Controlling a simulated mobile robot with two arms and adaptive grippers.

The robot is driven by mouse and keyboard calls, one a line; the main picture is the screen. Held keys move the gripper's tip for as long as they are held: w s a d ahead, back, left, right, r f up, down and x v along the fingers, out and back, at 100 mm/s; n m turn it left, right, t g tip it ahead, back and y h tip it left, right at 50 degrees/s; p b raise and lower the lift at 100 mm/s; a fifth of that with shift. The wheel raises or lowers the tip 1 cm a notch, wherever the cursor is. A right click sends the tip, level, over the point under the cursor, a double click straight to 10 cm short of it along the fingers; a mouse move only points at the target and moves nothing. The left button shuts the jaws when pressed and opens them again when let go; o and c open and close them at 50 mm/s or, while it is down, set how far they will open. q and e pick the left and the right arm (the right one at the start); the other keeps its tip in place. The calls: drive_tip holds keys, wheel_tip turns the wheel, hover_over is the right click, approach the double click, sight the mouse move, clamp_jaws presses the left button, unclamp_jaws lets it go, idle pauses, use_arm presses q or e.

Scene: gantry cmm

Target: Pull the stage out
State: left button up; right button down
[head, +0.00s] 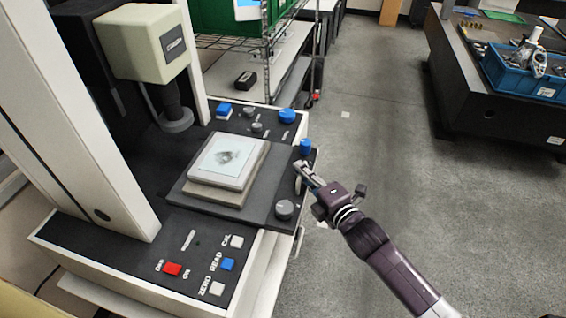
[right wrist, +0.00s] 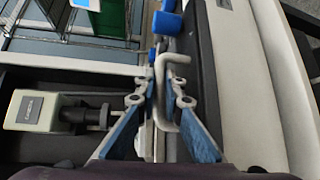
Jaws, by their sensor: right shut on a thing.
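The stage (head: 180,192) is a dark flat plate on the measuring machine, with a pale square block (head: 228,160) on top. A light handle (head: 298,186) stands on the stage's right edge, between a blue knob (head: 305,147) and a grey knob (head: 284,208). My right gripper (head: 303,172) reaches in from the right and is shut on the handle. In the right wrist view the U-shaped handle (right wrist: 161,108) sits between the fingers, partly hidden by them. My left gripper is not in view.
A probe head (head: 172,118) hangs above the stage's back. Red, blue and white buttons (head: 172,268) are on the machine's front panel. Behind are a wire rack (head: 268,50) and, at the right, a dark bench (head: 480,110) with a blue bin (head: 515,85). Grey floor to the right is clear.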

drive_tip(key=shift+s+d, duration=0.1)
drive_tip(key=shift+d, duration=0.4)
drive_tip(key=c, duration=2)
unclamp_jaws()
drive_tip(key=shift+a, duration=0.15)
drive_tip(key=shift+c, duration=0.2)
drive_tip(key=v, duration=1.2)
drive_tip(key=shift+f, duration=0.15)
